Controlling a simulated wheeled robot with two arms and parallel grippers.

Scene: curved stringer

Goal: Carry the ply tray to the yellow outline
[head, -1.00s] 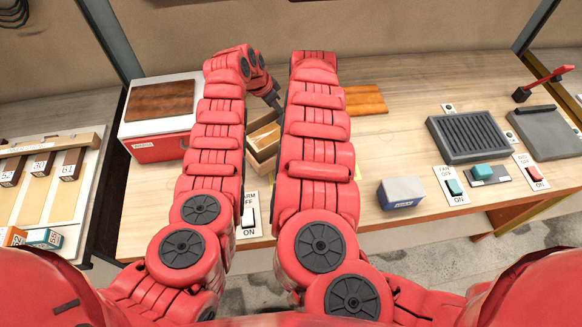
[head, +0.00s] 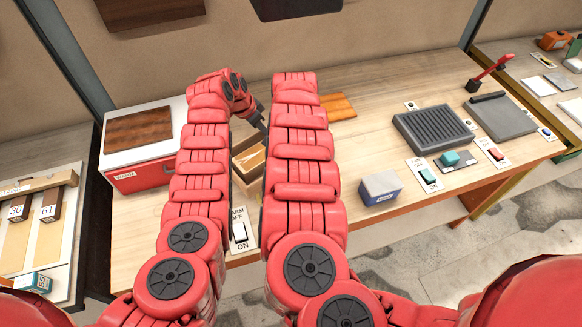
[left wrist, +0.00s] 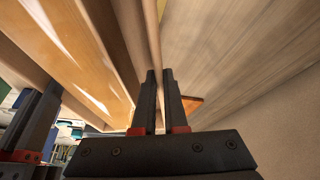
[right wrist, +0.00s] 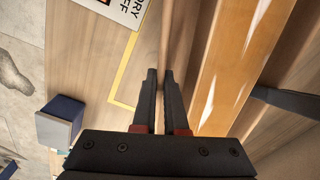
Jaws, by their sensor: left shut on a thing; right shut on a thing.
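The ply tray (head: 248,163) shows between my two arms in the head view, partly hidden by them. My left gripper (head: 263,127) is at its far side; in the left wrist view its fingers (left wrist: 158,75) are shut on a thin tray wall (left wrist: 152,25). My right gripper is hidden behind my arm in the head view. In the right wrist view its fingers (right wrist: 162,75) are shut on the opposite wall (right wrist: 166,30). A corner of the yellow outline (right wrist: 121,80) lies on the table beside the tray there. I cannot tell if the tray is clear of the table.
A red box with a white top and brown board (head: 140,130) stands left of the tray. A switch plate (head: 240,232) lies at the front edge. A blue and grey block (head: 380,187) stands right of my arms. A dark ribbed plate (head: 433,128) lies farther right.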

